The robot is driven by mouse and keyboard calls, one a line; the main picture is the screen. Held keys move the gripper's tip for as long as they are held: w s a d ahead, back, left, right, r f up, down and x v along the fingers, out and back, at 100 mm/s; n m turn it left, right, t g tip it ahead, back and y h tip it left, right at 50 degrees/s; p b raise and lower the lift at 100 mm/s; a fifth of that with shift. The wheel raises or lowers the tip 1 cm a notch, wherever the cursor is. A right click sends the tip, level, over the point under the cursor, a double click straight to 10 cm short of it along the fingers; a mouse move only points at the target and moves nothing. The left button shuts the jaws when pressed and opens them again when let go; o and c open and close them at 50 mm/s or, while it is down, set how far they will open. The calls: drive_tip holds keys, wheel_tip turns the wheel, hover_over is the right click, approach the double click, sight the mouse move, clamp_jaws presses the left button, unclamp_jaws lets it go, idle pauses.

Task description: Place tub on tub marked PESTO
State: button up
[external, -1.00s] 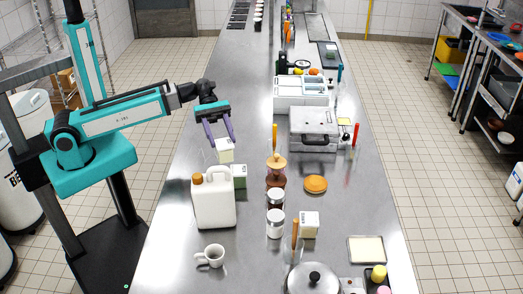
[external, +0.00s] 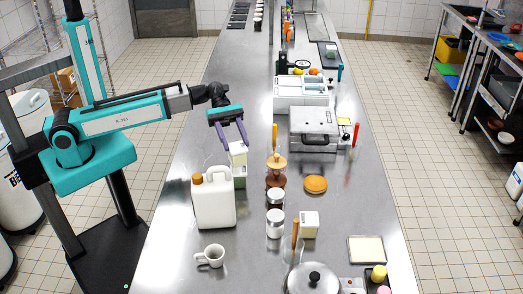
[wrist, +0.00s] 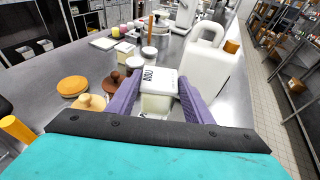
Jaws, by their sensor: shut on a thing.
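My gripper (external: 234,136) is shut on a cream tub (external: 238,150) with a pale lid. The wrist view shows this held tub (wrist: 159,80) between the purple fingers, with dark lettering on its lid that I cannot read surely. A green-sided tub (external: 239,180) stands on the counter directly below it, partly hidden by the white jug. I cannot tell whether the two tubs touch. Another cream tub (external: 310,226) stands to the front right. No PESTO marking is readable in the external view.
The white jug (external: 213,205) stands close in front of the green-sided tub. A mug (external: 211,256) stands in front. The counter behind the tubs is clear.

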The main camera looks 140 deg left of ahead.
sight(235, 148)
drive_tip(key=shift+f+p, duration=0.4)
drive_tip(key=shift+f, duration=1.05)
drive_tip(key=shift+f, duration=0.1)
drive_tip(key=o, duration=1.2)
drive_tip(key=b+v, duration=0.3)
drive_tip(key=v, duration=0.9)
